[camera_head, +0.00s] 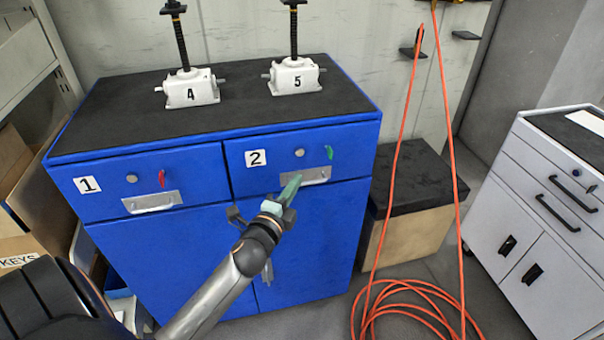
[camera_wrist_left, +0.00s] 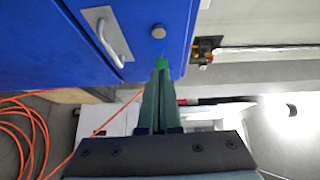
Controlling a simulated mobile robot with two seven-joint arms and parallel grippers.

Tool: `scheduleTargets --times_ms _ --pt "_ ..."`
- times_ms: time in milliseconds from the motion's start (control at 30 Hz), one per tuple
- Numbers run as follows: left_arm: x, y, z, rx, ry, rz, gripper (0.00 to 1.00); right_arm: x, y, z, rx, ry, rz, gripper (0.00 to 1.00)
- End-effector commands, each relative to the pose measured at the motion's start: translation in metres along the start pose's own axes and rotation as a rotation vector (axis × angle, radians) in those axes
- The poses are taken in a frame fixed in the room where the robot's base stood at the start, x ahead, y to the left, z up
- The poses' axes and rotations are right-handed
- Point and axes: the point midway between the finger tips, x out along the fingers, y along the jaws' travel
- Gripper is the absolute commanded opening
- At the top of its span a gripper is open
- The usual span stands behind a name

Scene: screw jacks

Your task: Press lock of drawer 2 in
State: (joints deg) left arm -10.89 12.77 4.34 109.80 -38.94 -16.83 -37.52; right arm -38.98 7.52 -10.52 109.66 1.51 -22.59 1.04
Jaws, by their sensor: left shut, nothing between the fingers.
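Drawer 2 (camera_head: 277,166) is the right drawer of a blue cabinet and appears shut. Its round grey lock (camera_head: 299,153) sits above the metal handle (camera_head: 318,174). A green mark (camera_head: 329,152) is right of the lock. In the left wrist view the lock (camera_wrist_left: 158,31) is unobstructed, just beyond the fingertips, with the handle (camera_wrist_left: 106,40) to its left. My left gripper (camera_head: 297,179) is shut and empty, its tips in front of the drawer and overlapping the handle in the head view. In the wrist view the left gripper (camera_wrist_left: 160,72) partly covers the green mark. Contact cannot be told.
Drawer 1 (camera_head: 105,172) is to the left, with its own lock (camera_head: 131,179) and red mark (camera_head: 162,178). Screw jacks 4 (camera_head: 192,88) and 5 (camera_head: 295,76) stand on the cabinet top. An orange hose (camera_head: 415,290) hangs and coils at the right, before a grey cabinet (camera_head: 540,200).

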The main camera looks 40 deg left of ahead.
Motion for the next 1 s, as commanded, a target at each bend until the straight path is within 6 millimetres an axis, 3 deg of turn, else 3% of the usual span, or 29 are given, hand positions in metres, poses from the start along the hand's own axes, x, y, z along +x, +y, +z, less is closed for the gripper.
scheduleTargets --times_ms 100,300,1000 --pt "-0.019 0.001 0.0 -0.001 -0.001 0.001 0.0 0.002 0.0 0.001 0.0 0.001 0.0 0.68" --pt "-0.035 0.0 0.0 0.0 -0.001 0.0 0.0 0.003 0.0 0.002 0.0 0.001 -0.001 0.68" --pt "-0.039 0.004 -0.002 -0.021 0.004 0.014 0.0 0.002 0.0 0.001 0.0 0.002 -0.001 0.68"
